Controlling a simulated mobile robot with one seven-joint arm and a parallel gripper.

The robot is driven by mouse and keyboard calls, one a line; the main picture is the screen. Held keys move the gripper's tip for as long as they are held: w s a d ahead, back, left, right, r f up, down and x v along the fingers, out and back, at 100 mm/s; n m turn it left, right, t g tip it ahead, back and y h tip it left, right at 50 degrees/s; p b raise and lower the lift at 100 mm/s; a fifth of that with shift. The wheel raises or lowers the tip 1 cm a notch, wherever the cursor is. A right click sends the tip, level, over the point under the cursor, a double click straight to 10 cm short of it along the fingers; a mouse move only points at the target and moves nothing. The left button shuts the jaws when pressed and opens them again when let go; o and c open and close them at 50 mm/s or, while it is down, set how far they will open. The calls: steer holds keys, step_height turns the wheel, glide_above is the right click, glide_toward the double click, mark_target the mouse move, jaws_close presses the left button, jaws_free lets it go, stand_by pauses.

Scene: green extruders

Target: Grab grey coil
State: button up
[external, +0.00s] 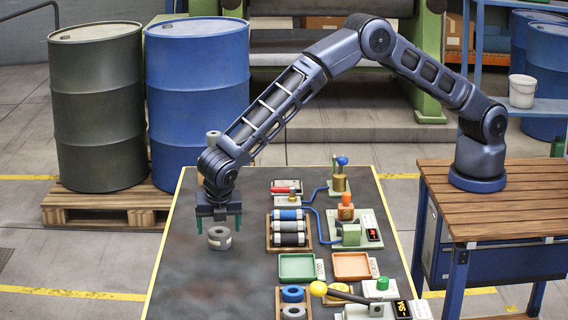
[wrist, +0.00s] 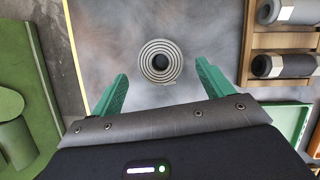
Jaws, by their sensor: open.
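The grey coil (external: 219,238) lies flat on the dark table top, below my gripper in the external view. In the wrist view the coil (wrist: 160,61) shows as a ring of wound layers with a dark central hole, just beyond the fingertips and roughly centred between them. My gripper (external: 204,227) points down with green fingers spread, a little above and left of the coil. In the wrist view my gripper (wrist: 162,78) is open with nothing between its fingers.
A rack of dark and blue rolls (external: 289,227) stands right of the coil. Green (external: 297,281) and orange (external: 352,280) trays lie nearer the front. The table's left part is clear around the coil.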

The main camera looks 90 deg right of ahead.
mark_target(219, 232)
steer(key=x, duration=0.4)
steer(key=shift+d, duration=0.2)
steer(key=c, duration=1.1)
steer(key=shift+r, duration=0.1)
